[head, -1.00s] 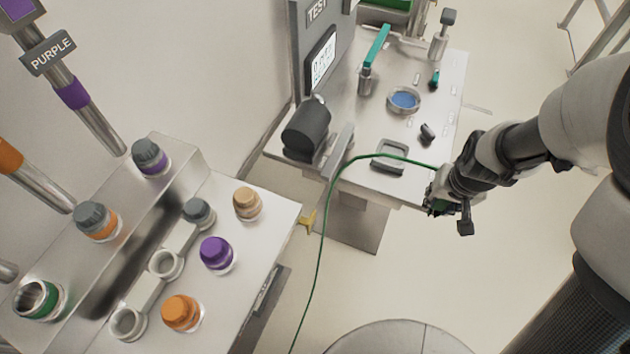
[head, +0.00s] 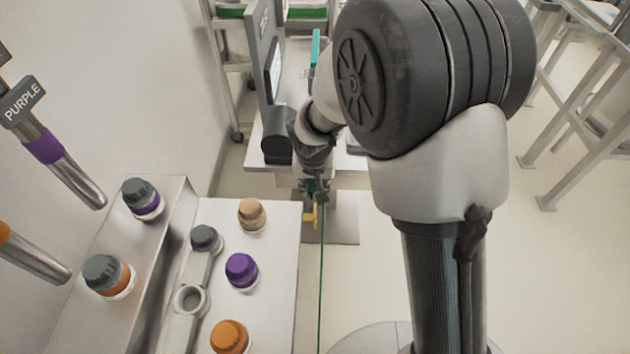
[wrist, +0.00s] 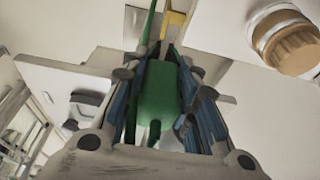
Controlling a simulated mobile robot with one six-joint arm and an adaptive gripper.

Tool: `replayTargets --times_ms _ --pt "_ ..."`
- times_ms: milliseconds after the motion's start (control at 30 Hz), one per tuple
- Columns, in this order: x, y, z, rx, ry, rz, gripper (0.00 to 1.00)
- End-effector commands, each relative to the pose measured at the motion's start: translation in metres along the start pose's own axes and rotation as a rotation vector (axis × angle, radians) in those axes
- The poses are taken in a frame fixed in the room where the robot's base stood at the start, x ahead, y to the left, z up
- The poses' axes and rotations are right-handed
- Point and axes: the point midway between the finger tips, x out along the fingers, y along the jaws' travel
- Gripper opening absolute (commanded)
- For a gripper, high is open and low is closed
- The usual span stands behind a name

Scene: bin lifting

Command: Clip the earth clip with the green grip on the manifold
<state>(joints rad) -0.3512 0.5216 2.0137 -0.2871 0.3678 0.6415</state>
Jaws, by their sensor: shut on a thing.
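My gripper (wrist: 160,110) is shut on the green grip of the earth clip (wrist: 158,88), which lies between its blue-grey fingers in the wrist view. In the head view my gripper (head: 315,188) hangs between the two tables, and the clip is mostly hidden there. A green cable (head: 322,262) runs down from it. A yellow bracket (head: 309,216) is close by the gripper, at the near table's right edge; it also shows just beyond the clip in the wrist view (wrist: 174,20). I cannot tell whether they touch.
The near table (head: 278,315) carries orange, purple and tan caps.

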Motion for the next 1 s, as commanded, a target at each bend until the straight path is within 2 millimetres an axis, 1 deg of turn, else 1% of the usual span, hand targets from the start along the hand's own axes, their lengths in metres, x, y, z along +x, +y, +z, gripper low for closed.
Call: replayTargets --times_ms 33,333,633,867,1000 --pt "0.008 0.000 0.002 0.000 -0.001 0.000 0.00" --pt "0.037 0.000 0.011 0.000 -0.001 0.000 0.00" --pt "0.028 0.000 0.010 0.000 0.000 0.000 0.00" --pt "0.028 0.000 0.010 0.000 -0.001 0.000 0.00" --pt "0.031 0.000 0.011 0.000 0.000 0.000 0.00"
